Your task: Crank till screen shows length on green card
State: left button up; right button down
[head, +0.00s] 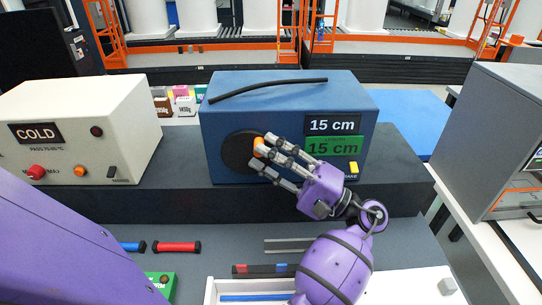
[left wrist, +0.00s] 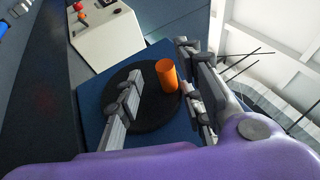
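The blue box (head: 225,105) has a black round crank disc (head: 238,160) with an orange handle (head: 258,147). Its black screen (head: 332,125) reads "15 cm". The green card (head: 332,147) below it also reads "15 cm". My left gripper (head: 270,158) is in front of the disc's right side, partly covering it. In the left wrist view the orange handle (left wrist: 167,75) stands between the spread fingers, close to the right-hand ones, with a gap to the left-hand finger. Whether any finger touches it is unclear. My right gripper is not in view.
A yellow button (head: 351,169) sits low on the box's front right. A black tube (head: 268,89) lies on top. A white "COLD" box (head: 95,105) stands left, a grey machine (head: 500,130) right. A white tray (head: 210,292) and red cylinder (head: 177,247) lie in front.

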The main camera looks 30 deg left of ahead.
pick_arm(q)
jog(key=shift+w+d+r, duration=0.1)
jog(key=shift+w, duration=0.05)
jog(key=v, duration=0.7)
jog(key=shift+d, duration=0.2)
dwell(0.6)
